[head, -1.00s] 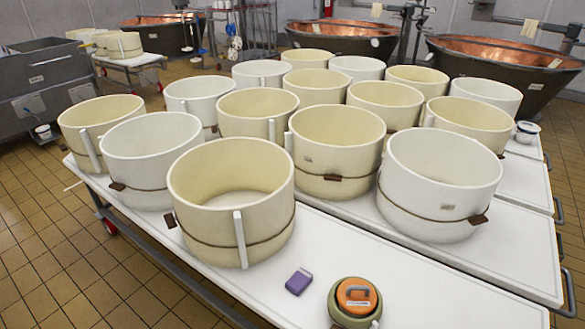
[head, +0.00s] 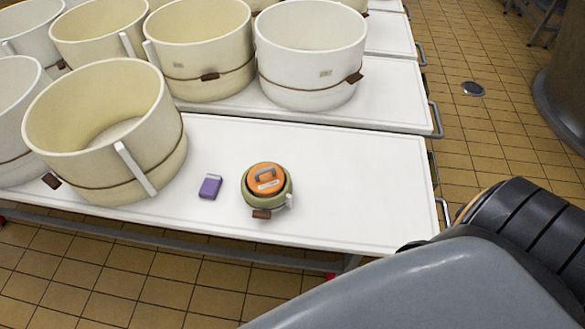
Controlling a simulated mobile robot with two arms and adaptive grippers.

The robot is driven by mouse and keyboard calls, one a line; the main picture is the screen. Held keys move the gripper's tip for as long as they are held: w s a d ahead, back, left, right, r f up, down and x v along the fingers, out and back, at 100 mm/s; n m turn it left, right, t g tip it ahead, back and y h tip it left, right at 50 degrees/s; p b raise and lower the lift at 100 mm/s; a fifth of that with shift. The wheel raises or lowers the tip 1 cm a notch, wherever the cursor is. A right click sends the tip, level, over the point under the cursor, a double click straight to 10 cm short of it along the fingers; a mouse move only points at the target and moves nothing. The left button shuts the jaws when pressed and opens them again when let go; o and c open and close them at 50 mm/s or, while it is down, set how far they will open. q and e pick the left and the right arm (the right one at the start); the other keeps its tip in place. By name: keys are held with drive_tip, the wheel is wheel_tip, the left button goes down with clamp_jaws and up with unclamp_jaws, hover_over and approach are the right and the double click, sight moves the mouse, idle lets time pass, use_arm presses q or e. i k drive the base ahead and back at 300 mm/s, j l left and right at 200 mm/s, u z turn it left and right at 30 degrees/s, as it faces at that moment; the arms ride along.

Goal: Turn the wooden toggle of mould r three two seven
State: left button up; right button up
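Several round moulds with cords around them stand on white tables. A cream mould (head: 110,130) stands front left, with a white upright bar on its side. Behind it are another cream mould (head: 205,45) with a brown toggle (head: 209,77) and a white mould (head: 310,60) with a brown toggle (head: 354,77). A small green mould (head: 247,193) with an orange handled lid (head: 266,178) stands on the near table, with a brown toggle (head: 261,214) at its front. Mould numbers are too small to read. Neither gripper shows.
A purple block (head: 210,186) lies left of the small green mould. The near white table (head: 360,190) is clear to the right of it. Metal handles (head: 445,212) stick out at the tables' right ends. Tiled floor (head: 485,140) is open on the right, beside a dark vat (head: 565,100).

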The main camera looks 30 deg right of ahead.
sight(261, 214)
drive_tip(key=z, duration=0.7)
